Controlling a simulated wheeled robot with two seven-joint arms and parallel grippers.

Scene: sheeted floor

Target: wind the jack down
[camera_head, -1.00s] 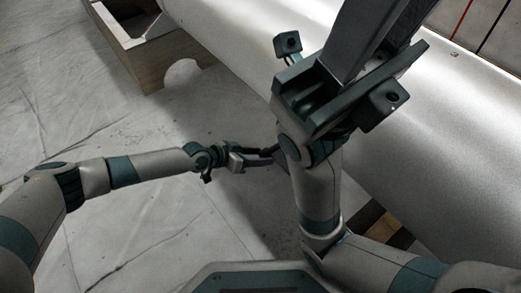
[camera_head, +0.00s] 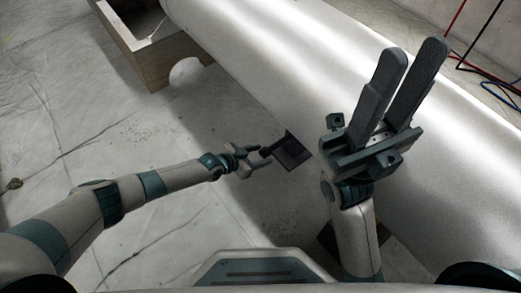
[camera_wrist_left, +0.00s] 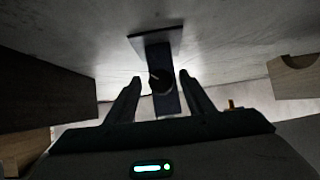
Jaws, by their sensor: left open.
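The jack (camera_head: 287,152) is a small dark device with a square plate, low beside the big pale cylinder. In the left wrist view it shows as a dark post (camera_wrist_left: 164,101) with a flat plate (camera_wrist_left: 155,40) at one end and a round dark knob (camera_wrist_left: 160,80) on its face. My left gripper (camera_head: 262,154) is at the jack. In the left wrist view its open fingers (camera_wrist_left: 159,79) stand one on each side of the knob, with gaps visible. My right gripper (camera_head: 413,55) is raised over the cylinder, fingers apart and empty.
A large pale cylinder (camera_head: 250,60) runs diagonally across the scene. A wooden cradle (camera_head: 150,55) stands at upper left; wooden blocks (camera_wrist_left: 50,85) also show in the left wrist view. Red and blue cables (camera_head: 500,85) lie at upper right.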

